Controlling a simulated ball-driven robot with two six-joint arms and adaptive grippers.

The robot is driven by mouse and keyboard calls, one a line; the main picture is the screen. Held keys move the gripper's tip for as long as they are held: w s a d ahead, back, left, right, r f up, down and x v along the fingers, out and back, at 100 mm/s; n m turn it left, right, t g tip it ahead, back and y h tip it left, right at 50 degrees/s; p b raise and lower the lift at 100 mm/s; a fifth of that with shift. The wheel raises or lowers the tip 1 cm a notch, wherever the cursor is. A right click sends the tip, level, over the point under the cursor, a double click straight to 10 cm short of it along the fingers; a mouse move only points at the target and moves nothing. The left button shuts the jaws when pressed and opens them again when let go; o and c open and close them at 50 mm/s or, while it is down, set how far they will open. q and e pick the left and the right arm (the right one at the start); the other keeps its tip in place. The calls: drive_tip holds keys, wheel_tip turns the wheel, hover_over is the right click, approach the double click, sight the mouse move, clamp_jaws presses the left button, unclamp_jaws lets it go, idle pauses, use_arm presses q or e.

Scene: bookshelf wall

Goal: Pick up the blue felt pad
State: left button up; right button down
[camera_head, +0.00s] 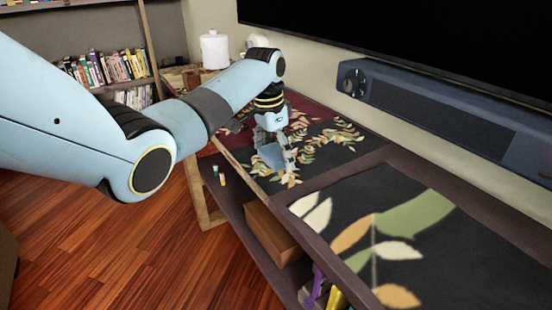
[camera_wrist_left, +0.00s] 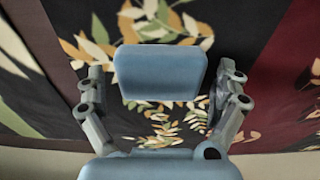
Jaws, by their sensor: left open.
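The blue felt pad (camera_wrist_left: 160,72) shows in the left wrist view as a blue rounded block between the two fingers of my left gripper (camera_wrist_left: 160,84). A gap shows on each side of it, so the fingers look apart from it. In the head view my left gripper (camera_head: 275,139) points down over the dark leaf-patterned table top, and the pad (camera_head: 271,156) shows as a blue-grey patch at its fingers, partly hidden by them. The left gripper is open. I cannot tell how high the fingers are above the surface. My right gripper is not in view.
The leaf-patterned cabinet top (camera_head: 440,240) runs along the wall, with free room in front. A dark blue speaker bar (camera_head: 440,115) is on the right under a black screen (camera_head: 420,40). A white roll (camera_head: 214,50) and a bookshelf (camera_head: 120,68) are behind.

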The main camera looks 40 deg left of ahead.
sight(278, 152)
use_arm(q)
drive_tip(key=shift+c, duration=0.3)
drive_tip(key=c, duration=1)
drive_tip(key=shift+r, duration=0.5)
drive_tip(key=r, duration=0.1)
drive_tip(key=r+p, duration=0.1)
drive_tip(key=r, duration=0.2)
drive_tip(key=shift+w+d+p, duration=0.1)
drive_tip(key=shift+d+p, duration=0.2)
drive_tip(key=shift+p, duration=0.1)
drive_tip(key=d+r+p, duration=0.1)
drive_tip(key=d+r, duration=0.2)
drive_tip(key=d, duration=0.2)
drive_tip(key=w+d+r, duration=0.1)
drive_tip(key=d+r, duration=0.2)
drive_tip(key=d, duration=0.3)
drive_tip(key=shift+p, duration=0.4)
drive_tip(key=shift+w, duration=0.1)
